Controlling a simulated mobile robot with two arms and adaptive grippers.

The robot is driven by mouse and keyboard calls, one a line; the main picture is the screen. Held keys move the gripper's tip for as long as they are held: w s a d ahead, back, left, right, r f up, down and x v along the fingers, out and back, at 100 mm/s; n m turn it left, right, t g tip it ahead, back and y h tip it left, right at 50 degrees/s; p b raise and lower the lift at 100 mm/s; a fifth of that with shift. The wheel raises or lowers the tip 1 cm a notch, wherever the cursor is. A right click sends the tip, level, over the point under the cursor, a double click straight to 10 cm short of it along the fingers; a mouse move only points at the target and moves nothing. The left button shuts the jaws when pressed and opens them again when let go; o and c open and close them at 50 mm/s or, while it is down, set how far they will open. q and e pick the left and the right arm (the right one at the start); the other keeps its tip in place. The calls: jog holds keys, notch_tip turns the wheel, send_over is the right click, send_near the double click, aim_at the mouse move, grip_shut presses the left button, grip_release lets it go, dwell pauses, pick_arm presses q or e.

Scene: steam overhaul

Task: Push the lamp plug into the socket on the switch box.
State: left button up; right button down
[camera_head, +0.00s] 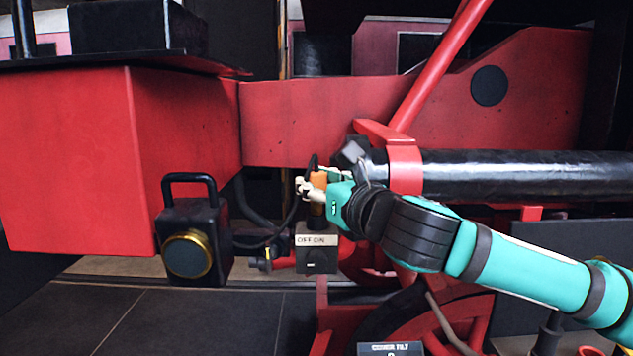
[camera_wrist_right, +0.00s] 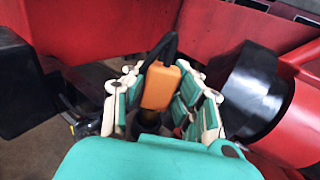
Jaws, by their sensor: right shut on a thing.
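My right gripper (camera_head: 312,188) is shut on the orange lamp plug (camera_head: 319,180), which stands roughly upright between its pale fingers. In the right wrist view the plug (camera_wrist_right: 160,86) shows between the finger pads of the gripper (camera_wrist_right: 160,105), with a black cable bending over its top. The switch box (camera_head: 317,262), dark with an "OFF ON" plate, is straight below the gripper in the head view. The socket is hidden or too small to make out, so I cannot tell whether the plug touches it. My left gripper is not in view.
The black lamp (camera_head: 190,242) with a brass-rimmed lens and top handle stands left of the switch box. The cable (camera_head: 292,222) runs between lamp and plug. Red beam (camera_head: 300,115) and black cylinder (camera_head: 510,175) are close behind and right. Dark floor (camera_head: 190,320) is open at lower left.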

jog(key=shift+f, duration=0.7)
dwell(1.0)
jog(key=c, duration=1)
grip_release()
jog(key=shift+f, duration=0.1)
jog(key=shift+s, duration=0.1)
